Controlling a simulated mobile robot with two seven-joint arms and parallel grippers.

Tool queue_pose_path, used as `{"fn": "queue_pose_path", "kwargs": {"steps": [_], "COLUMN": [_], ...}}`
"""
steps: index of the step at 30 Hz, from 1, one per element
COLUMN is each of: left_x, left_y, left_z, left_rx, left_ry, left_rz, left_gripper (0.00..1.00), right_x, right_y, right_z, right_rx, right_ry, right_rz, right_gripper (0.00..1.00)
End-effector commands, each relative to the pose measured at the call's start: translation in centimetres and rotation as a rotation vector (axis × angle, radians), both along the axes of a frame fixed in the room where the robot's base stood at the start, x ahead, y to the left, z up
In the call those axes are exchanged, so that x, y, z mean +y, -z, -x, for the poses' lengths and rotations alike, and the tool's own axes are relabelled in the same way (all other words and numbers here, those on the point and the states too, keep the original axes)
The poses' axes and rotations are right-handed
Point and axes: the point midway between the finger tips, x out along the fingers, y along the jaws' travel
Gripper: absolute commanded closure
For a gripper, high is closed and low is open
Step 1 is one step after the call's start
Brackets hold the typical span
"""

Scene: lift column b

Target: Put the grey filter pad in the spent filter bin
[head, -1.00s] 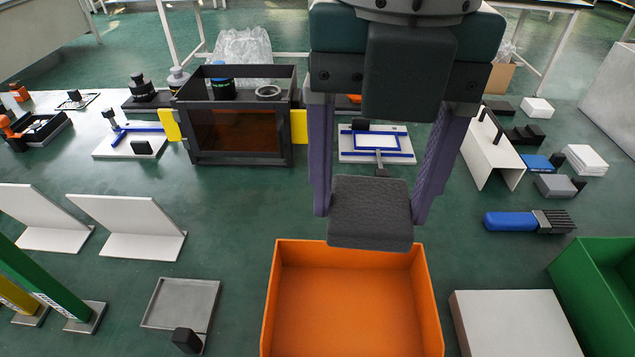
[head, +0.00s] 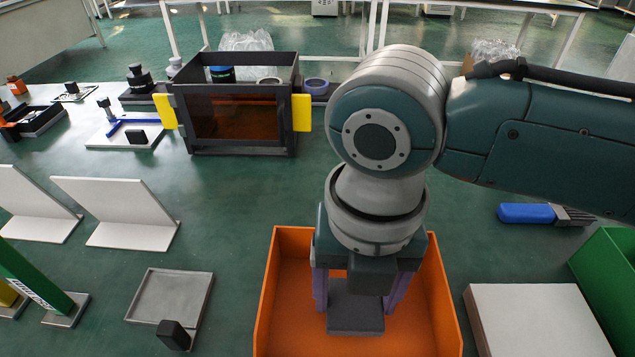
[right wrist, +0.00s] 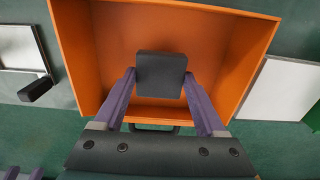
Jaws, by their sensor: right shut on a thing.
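The grey filter pad (head: 355,318) is a dark, square, flat block held between the purple fingers of my right gripper (head: 357,296). The right wrist view shows the same pad (right wrist: 161,74) with a finger of the gripper (right wrist: 160,84) on either side. The pad lies within the outline of an open orange bin (head: 284,290), whose back wall also shows in the right wrist view (right wrist: 215,50). I cannot tell how far the pad is above the bin floor. No label on the bin shows.
A green bin (head: 605,268) stands at the far right, past a white block (head: 535,312). A grey tray (head: 172,295) with a black knob lies left of the orange bin. A black case with yellow handles (head: 237,120) stands behind.

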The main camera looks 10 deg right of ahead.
Motion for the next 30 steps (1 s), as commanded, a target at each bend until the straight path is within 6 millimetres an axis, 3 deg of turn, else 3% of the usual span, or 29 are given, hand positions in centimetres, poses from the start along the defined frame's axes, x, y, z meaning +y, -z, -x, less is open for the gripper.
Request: {"fn": "queue_pose_path", "kwargs": {"steps": [3, 16, 17, 23, 30], "left_x": [0.0, 0.2, 0.3, 0.3, 0.2], "left_y": [0.8, 1.0, 0.9, 0.9, 0.8], "left_z": [0.0, 0.0, 0.0, 0.0, 0.0], "left_rx": [0.0, 0.001, 0.001, 0.001, 0.001], "left_ry": [0.0, 0.006, 0.006, 0.006, 0.006], "left_rz": [0.0, -0.01, -0.01, -0.01, -0.01], "left_gripper": [0.5, 0.5, 0.5, 0.5, 0.5], "right_x": [0.0, 0.0, 0.0, 0.0, 0.0], "right_y": [1.8, 2.4, 2.3, 2.3, 2.2], "right_z": [0.0, 0.0, 0.0, 0.0, 0.0], "right_rx": [0.002, 0.0, 0.0, 0.0, 0.0], "right_ry": [0.0, 0.0, -0.001, -0.001, 0.0], "right_rz": [0.0, 0.0, 0.0, 0.0, 0.0], "right_gripper": [0.78, 0.78, 0.23, 0.01, 0.0]}}
